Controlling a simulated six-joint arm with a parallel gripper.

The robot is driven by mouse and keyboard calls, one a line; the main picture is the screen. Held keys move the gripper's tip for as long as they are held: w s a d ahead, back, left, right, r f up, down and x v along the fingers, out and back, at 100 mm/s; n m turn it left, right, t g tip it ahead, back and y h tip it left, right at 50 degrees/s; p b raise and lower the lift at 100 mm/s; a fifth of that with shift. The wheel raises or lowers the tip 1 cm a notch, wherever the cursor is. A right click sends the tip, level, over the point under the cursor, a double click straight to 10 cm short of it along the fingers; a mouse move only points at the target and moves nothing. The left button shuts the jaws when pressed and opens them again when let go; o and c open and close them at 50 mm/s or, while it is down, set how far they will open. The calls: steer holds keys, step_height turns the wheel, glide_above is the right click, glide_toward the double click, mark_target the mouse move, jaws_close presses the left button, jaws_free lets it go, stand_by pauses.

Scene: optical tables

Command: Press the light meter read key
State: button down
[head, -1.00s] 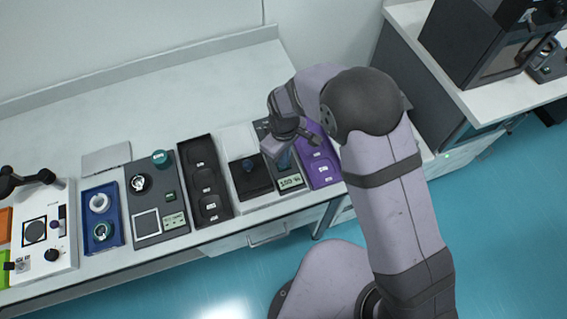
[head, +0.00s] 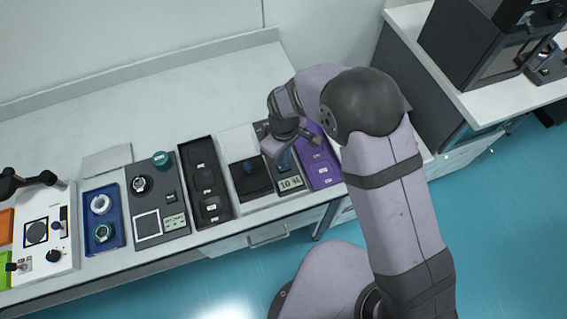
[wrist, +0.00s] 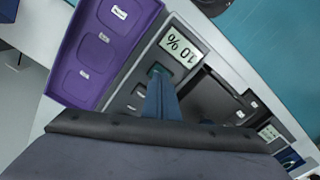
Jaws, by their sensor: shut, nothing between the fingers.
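The light meter (head: 290,184) is a narrow grey box on the bench. Its pale display reads "10 %"; the same display (wrist: 181,46) shows in the wrist view. My gripper (wrist: 158,74) is shut and empty, its fingers pointing down over the meter's face just beside the display. A bit of teal shows at the fingertips, where the key is mostly hidden. I cannot tell whether the fingertips touch it. In the head view my gripper (head: 284,162) is over the meter and partly covers it.
A purple tray (head: 326,177) lies close on one side of the meter. Farther left are a black tray (head: 193,150), a grey instrument (head: 171,188) and a blue tray (head: 89,226). The back of the bench is clear.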

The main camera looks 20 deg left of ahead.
step_height(320, 180, up, 7)
steer(key=p, duration=0.4)
steer(key=shift+p, duration=0.3)
steer(key=shift+f, duration=0.15)
stand_by(0.3)
steer(key=s+d+m+g+h, duration=0.1)
steer(key=s+d+m, duration=0.2)
steer(key=s+d, duration=0.3)
steer(key=s+d+m+g+h, duration=0.25)
steer(key=s+d, duration=0.25)
steer(key=d, duration=0.4)
steer(key=w+d+r+m+t+y+b, duration=0.1)
steer(key=d+r+m, duration=0.3)
steer(key=d, duration=0.5)
steer(key=w+d+r+m+t+y+b, duration=0.1)
steer(key=d+r+m, duration=0.4)
steer(key=d, duration=0.5)
steer(key=shift+w+r+t+y+b, duration=0.2)
steer(key=shift+w+t+y+b, duration=0.1)
steer(key=shift+w+t+y, duration=0.55)
